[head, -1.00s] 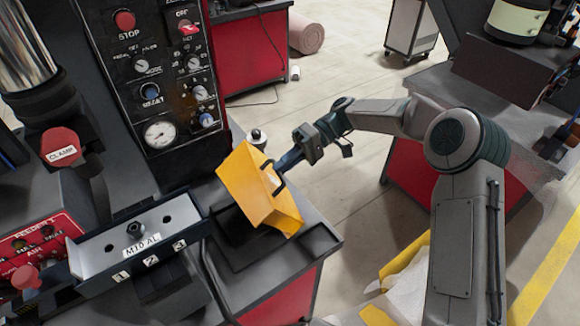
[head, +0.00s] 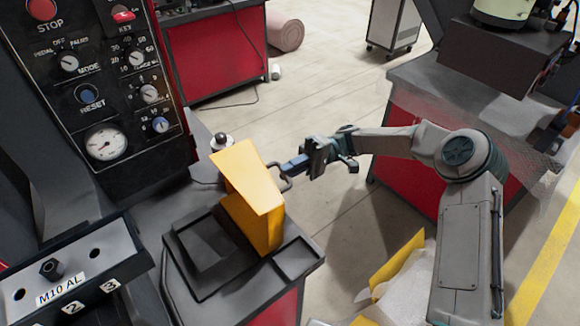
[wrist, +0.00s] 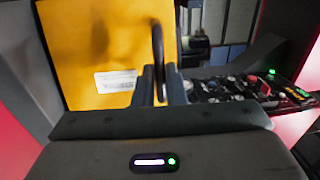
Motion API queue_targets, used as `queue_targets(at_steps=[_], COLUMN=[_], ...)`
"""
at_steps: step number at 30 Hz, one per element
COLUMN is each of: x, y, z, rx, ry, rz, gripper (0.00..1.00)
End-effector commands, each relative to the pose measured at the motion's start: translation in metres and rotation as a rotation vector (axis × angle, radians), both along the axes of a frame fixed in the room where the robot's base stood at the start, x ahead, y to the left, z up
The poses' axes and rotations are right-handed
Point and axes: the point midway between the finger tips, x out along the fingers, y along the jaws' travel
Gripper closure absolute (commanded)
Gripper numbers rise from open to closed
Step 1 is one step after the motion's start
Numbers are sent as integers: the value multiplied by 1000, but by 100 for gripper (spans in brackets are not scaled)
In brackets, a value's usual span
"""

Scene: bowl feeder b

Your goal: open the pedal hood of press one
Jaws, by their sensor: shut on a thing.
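The yellow pedal hood (head: 252,195) stands tilted up over a dark base tray (head: 285,268) on the corner of the bench, in the head view. A flat black pad, perhaps the pedal (head: 205,245), shows uncovered to the left of it. The hood also fills the upper left of the wrist view (wrist: 95,50), with a white label on it. My gripper (head: 290,168) is at the hood's right side, shut on its dark bar handle (wrist: 158,45). The fingertips (wrist: 161,85) close around the handle's lower part.
A control panel (head: 110,80) with knobs and a gauge rises behind left. A steel knob (head: 220,140) stands just behind the hood. A fixture marked M10 AL (head: 75,280) is at lower left. Open floor (head: 335,100) lies beyond the bench.

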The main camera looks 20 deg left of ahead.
Motion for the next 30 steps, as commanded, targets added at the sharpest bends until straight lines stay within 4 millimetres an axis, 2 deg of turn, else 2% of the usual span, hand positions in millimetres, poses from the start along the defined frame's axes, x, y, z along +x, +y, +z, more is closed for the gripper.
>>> queue_targets(at_steps=[11,12,14,25,30], x=[-4,-4,-4,5,27], y=[2,2,2,-4,-14], z=[-3,-3,-3,-3,-7], rx=[-4,-5,-4,-2,-2], ry=[0,0,1,0,0], rz=[11,12,10,-2,-3], gripper=[100,81,68,68,68])
